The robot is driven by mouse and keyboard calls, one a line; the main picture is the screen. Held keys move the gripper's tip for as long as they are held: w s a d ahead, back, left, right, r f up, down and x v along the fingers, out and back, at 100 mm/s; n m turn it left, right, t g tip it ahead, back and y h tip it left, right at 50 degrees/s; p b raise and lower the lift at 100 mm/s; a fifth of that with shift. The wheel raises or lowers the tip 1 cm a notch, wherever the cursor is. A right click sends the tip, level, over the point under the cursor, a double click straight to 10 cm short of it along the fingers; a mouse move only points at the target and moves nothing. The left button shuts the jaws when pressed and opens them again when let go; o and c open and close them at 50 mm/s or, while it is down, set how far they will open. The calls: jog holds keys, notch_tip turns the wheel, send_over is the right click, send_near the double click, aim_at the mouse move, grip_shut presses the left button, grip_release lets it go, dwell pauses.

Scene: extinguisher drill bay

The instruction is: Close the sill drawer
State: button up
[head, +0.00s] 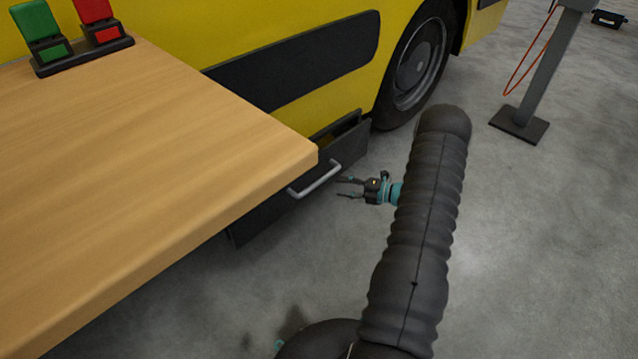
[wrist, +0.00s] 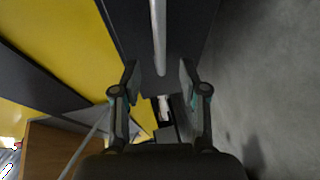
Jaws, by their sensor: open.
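The dark sill drawer (head: 348,152) sticks out from the lower side of the yellow vehicle, with a gap showing behind its front. Its silver bar handle (head: 316,180) faces the open floor. The table corner hides part of the drawer. My gripper (head: 339,187) is open and empty, just right of the handle, fingers pointing at the drawer front. In the wrist view, the handle (wrist: 158,35) runs down from the top edge over the dark drawer front (wrist: 187,28), and its near end lies in line with the gap between my open fingertips (wrist: 158,72). I cannot tell whether they touch.
A wooden table (head: 150,130) overhangs the drawer's left part, its corner close to the handle. A green block (head: 42,35) and a red block (head: 98,20) stand on it. The vehicle's wheel (head: 415,65) is behind the drawer. A grey post (head: 545,80) stands right.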

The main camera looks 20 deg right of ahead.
aim_at(318, 181)
jog(key=x, duration=0.9)
jog(key=shift+w+f+b, duration=0.1)
jog(key=shift+b, duration=0.2)
grip_shut()
